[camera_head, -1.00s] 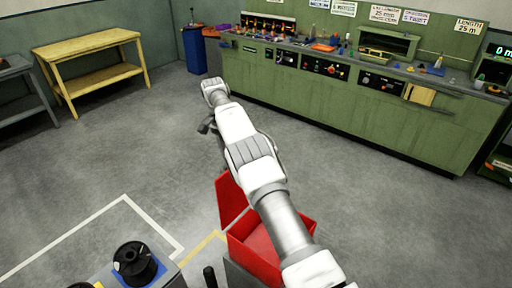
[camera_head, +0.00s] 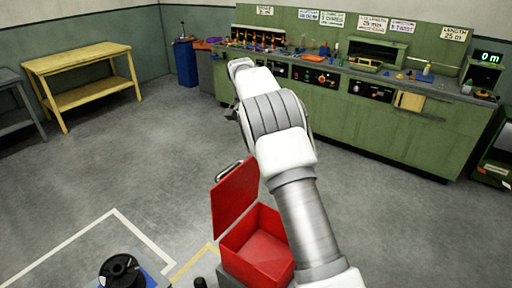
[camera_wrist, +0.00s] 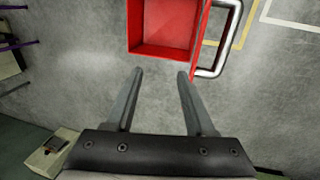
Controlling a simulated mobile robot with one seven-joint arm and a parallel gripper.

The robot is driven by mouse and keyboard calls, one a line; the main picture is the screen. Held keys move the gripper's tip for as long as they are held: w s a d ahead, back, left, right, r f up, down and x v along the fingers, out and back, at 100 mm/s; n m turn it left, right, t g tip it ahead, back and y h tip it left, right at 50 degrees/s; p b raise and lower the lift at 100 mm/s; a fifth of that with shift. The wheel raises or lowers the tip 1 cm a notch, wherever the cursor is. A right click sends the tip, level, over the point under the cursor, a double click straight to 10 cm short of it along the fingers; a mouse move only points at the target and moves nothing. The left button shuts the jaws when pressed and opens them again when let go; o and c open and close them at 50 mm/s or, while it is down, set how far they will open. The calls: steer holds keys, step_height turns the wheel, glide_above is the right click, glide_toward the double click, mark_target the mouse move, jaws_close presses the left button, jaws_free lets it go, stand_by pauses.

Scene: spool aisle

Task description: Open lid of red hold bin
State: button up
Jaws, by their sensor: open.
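A green workbench (camera_head: 400,120) with tools runs along the back wall. A yellow wooden table (camera_head: 80,75) and a blue bin (camera_head: 186,62) stand at the left and back. A black spool (camera_head: 121,271) is at the lower left. The floor between is clear.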

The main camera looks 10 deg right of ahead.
steer(key=shift+d+r, duration=0.1)
steer(key=shift+t, duration=0.3)
steer(key=c, duration=0.6)
jaws_close()
steer(key=t+y, duration=0.2)
steer(key=t, duration=0.5)
glide_toward(232, 166)
steer(key=shift+n, duration=0.3)
steer(key=f, duration=0.3)
steer(key=w+f+p, duration=0.1)
steer(key=f, duration=0.1)
steer(key=shift+a+f, duration=0.25)
steer(key=shift+f, duration=0.05)
